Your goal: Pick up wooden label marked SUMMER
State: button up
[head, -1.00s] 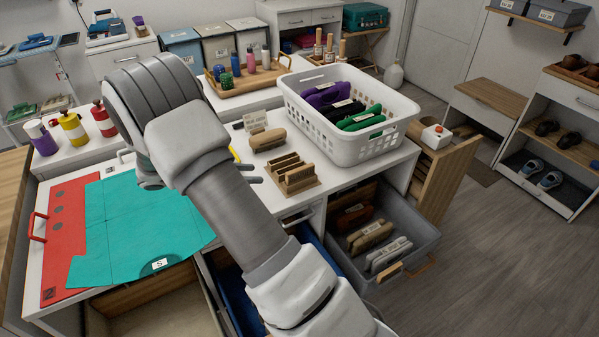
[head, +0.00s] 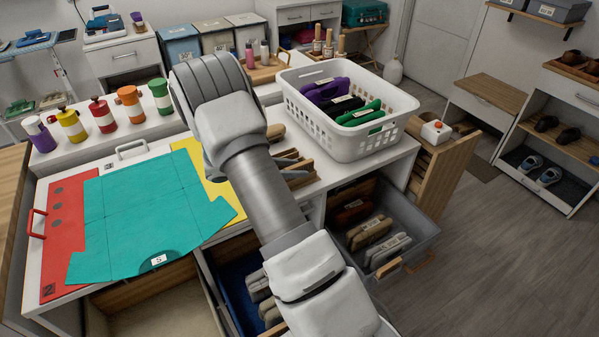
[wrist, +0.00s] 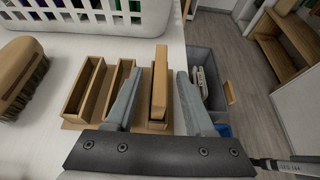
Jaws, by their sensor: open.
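A slotted wooden holder (wrist: 84,92) stands on the white worktop in the wrist view; part of it also shows in the head view (head: 298,172) beside my arm. A thin upright wooden piece (wrist: 160,84) stands in its right slot. No lettering is readable on it, so I cannot tell whether it is the SUMMER label. My gripper (wrist: 160,72) is open, with one finger on each side of this piece and gaps showing. The two slots to the left look empty.
A wooden brush (wrist: 18,78) lies left of the holder. A white basket (head: 330,128) with purple and green items stands behind. An open grey drawer (head: 410,225) holding several brushes is at the right. Teal (head: 140,215) and red (head: 65,235) sheets cover the worktop's left.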

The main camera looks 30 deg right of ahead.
jog(key=shift+x, duration=0.9)
grip_shut()
jog(key=shift+r, duration=0.1)
